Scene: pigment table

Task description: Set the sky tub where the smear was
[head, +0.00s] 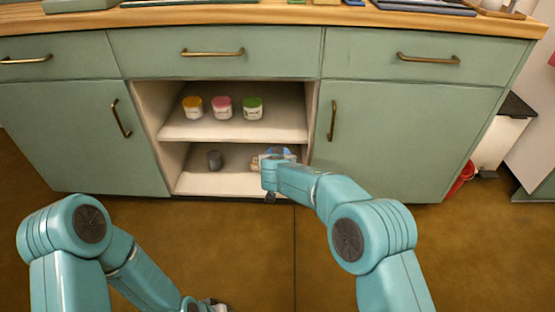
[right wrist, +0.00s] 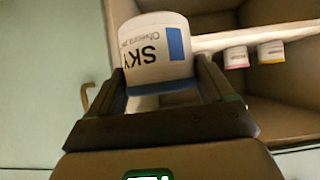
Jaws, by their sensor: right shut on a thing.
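The sky tub (right wrist: 152,30) is a white tub with the word SKY, a blue square on its label and a blue band at its lower edge in the right wrist view, where it appears upside down. My right gripper (right wrist: 162,70) is shut on it, one finger on each side. In the head view my right gripper (head: 274,160) is in front of the lower shelf opening and largely hides the tub. My left gripper (head: 207,304) is only partly in view at the bottom edge, its jaws unclear. I cannot make out a smear.
Yellow (head: 193,107), pink (head: 222,107) and green (head: 253,108) tubs stand on the upper shelf (head: 220,131), with room to their right. Closed doors flank the opening.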

